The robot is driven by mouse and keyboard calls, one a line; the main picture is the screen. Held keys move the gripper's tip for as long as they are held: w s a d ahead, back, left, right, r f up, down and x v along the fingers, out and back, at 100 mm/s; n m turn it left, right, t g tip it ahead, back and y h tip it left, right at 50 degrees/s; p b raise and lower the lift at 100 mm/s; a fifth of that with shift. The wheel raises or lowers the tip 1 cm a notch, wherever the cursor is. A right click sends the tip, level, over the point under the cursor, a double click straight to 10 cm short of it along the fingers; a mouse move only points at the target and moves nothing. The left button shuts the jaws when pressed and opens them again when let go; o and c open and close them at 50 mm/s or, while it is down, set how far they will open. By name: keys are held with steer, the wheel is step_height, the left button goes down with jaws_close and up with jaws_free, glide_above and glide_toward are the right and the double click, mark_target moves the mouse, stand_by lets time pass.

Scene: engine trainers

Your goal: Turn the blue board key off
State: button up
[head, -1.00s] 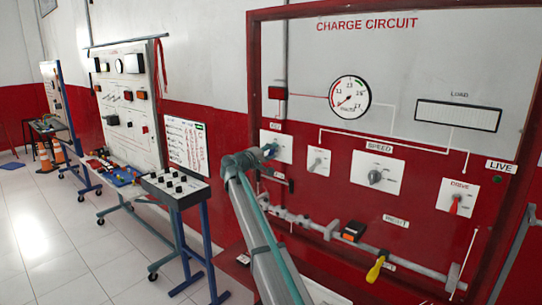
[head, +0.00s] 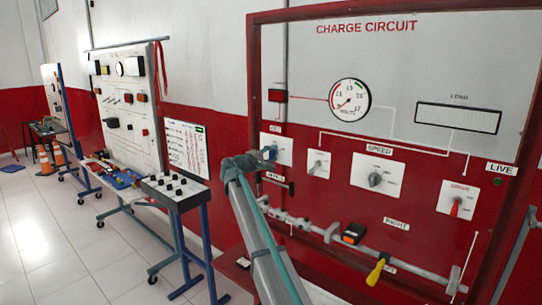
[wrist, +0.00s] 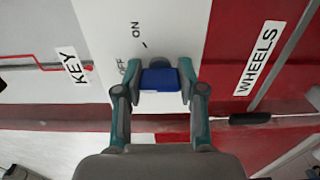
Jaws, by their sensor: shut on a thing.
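The blue key (wrist: 160,79) is a small blue block on a white plate marked ON and OFF, beside a KEY label, in the wrist view. The OFF mark is close to its left end and the ON mark lies above it. I cannot tell which mark the key points to. My gripper (wrist: 159,88) is shut on the key, with one finger at each end. In the head view the key (head: 269,153) is small at the left of the red board, partly hidden by my gripper.
The board also holds a gauge (head: 349,106), a grey SPEED knob (head: 375,180), a red-handled switch (head: 456,207) and a yellow handle (head: 376,272). A WHEELS label (wrist: 256,62) is right of the key plate. A control stand (head: 176,190) is at the left.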

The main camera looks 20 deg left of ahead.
steer(key=o, duration=1.2)
steer(key=shift+c, duration=0.2)
steer(key=v, duration=1.2)
